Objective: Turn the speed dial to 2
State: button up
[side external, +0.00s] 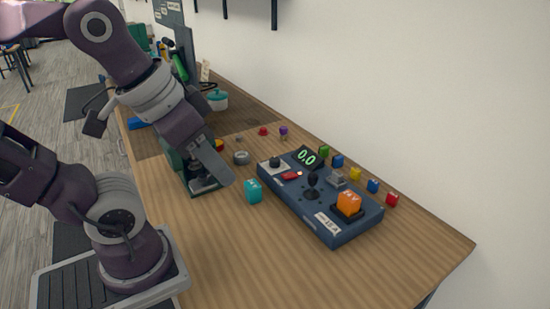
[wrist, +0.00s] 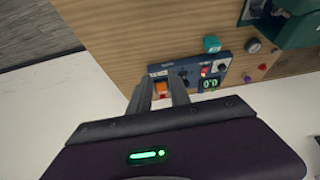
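The dark blue control box (side external: 318,205) sits on the wooden table. At its left end a black dial knob (side external: 275,162) stands on a white plate; its setting is too small to read. The display (side external: 307,157) beside it reads 0.0. The box also shows in the wrist view (wrist: 190,70), with the knob (wrist: 222,67) at its right end. My gripper (wrist: 158,84) is open and empty, its fingers apart, above the table and clear of the box. In the side view its fingers cannot be made out clearly.
The box also bears a red switch (side external: 291,175), a black joystick (side external: 312,184) and an orange cube (side external: 349,202). A teal cube (side external: 253,191) stands just left of it. Several small coloured blocks line its wall side. A green device (side external: 178,160) stands behind my gripper. The front table is clear.

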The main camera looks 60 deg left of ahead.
jog(key=o, duration=0.5)
jog(key=w+a+r+n+g, duration=0.1)
jog(key=w+a, duration=0.3)
jog(key=w, duration=0.5)
jog(key=shift+r+n+g+y, duration=0.3)
jog(key=shift+r+n, duration=0.05)
jog(key=shift+n, duration=0.45)
jog(key=n+g, duration=0.4)
jog(key=n, duration=0.3)
send_over(275, 159)
notch_tip(275, 159, down, 15)
jog(key=shift+r, duration=0.2)
notch_tip(275, 159, down, 7)
jog(key=shift+a+r, duration=0.1)
jog(key=shift+f, duration=0.3)
jog(key=shift+c, duration=0.4)
grip_shut()
